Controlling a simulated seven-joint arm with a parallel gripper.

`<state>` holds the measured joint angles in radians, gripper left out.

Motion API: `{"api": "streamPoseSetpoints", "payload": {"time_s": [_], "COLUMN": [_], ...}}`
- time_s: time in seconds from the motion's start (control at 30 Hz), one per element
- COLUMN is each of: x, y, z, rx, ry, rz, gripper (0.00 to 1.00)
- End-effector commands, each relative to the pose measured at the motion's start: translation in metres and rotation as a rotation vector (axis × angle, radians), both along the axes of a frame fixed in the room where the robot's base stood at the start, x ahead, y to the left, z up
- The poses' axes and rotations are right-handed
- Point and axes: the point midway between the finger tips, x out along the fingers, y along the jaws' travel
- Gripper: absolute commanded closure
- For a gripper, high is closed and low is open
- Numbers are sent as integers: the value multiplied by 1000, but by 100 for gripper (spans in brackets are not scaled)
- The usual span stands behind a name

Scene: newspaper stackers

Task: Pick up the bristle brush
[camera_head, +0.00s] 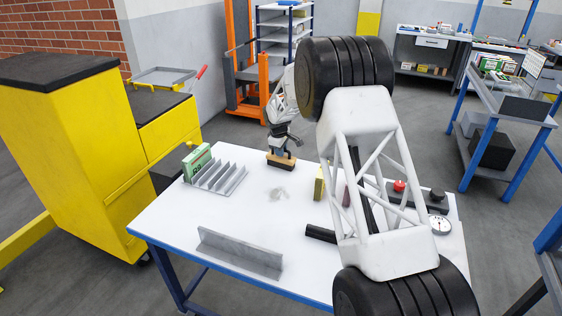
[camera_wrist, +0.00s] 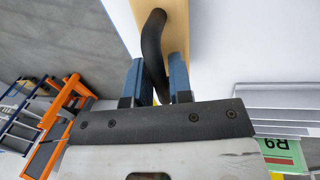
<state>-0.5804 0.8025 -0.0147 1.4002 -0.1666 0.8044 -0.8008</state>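The bristle brush (camera_head: 281,161) is on the white table's far side, with a tan wooden body and a dark underside. In the wrist view its wooden body (camera_wrist: 190,25) and black curved handle (camera_wrist: 153,45) show. My gripper (camera_head: 279,147) is directly above the brush body. In the wrist view my gripper's blue fingers (camera_wrist: 157,72) stand on either side of the handle, with little or no gap, and look shut on it. The brush appears to be at table level; its bristles are mostly hidden.
A grey slotted rack (camera_head: 218,177) with a green box (camera_head: 196,161) stands left of the brush. A grey angle bar (camera_head: 240,252) lies at the front. Small clear pieces (camera_head: 278,193) and a yellow item (camera_head: 318,183) are nearby. My arm hides part of the table's right side.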

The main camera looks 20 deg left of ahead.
Motion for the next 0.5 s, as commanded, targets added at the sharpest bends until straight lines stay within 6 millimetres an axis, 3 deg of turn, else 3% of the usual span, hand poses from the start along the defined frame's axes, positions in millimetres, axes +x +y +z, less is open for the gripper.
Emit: {"api": "streamPoseSetpoints", "payload": {"time_s": [0.03, 0.13, 0.5], "x": [0, 0, 0], "y": [0, 0, 0], "z": [0, 0, 1], "rx": [0, 0, 0], "ry": [0, 0, 0], "rz": [0, 0, 0], "gripper": [87, 100, 100]}}
